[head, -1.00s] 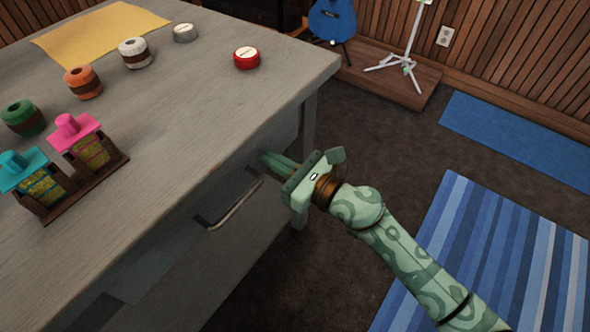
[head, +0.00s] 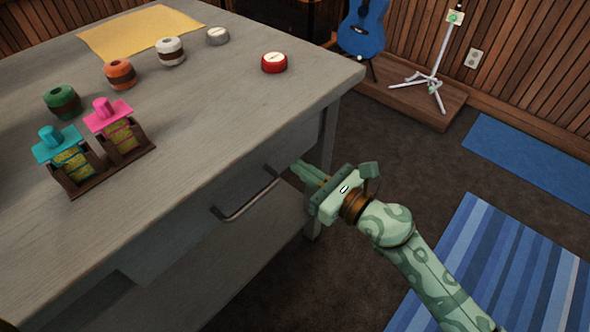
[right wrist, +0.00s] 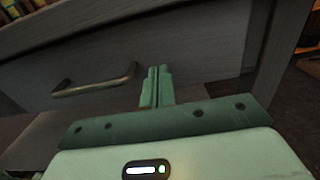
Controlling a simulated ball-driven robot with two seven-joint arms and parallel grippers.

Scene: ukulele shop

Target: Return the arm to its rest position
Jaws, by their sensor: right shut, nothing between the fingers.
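My right gripper (head: 309,174) is pale green and shut with nothing in it. It is beside the front of the grey table, just right of the metal drawer handle (head: 248,195), and apart from it. In the right wrist view my right gripper's fingers (right wrist: 157,85) are pressed together in front of the drawer front, with the handle (right wrist: 95,82) to their left. My right arm reaches in from the lower right of the head view. My left gripper is not in view.
The grey table (head: 225,110) bears a rack (head: 125,167) with teal and pink-topped items, several round containers, a red round item (head: 274,62) and a yellow cloth (head: 135,32). A blue guitar (head: 362,28) and white stand (head: 432,75) are behind.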

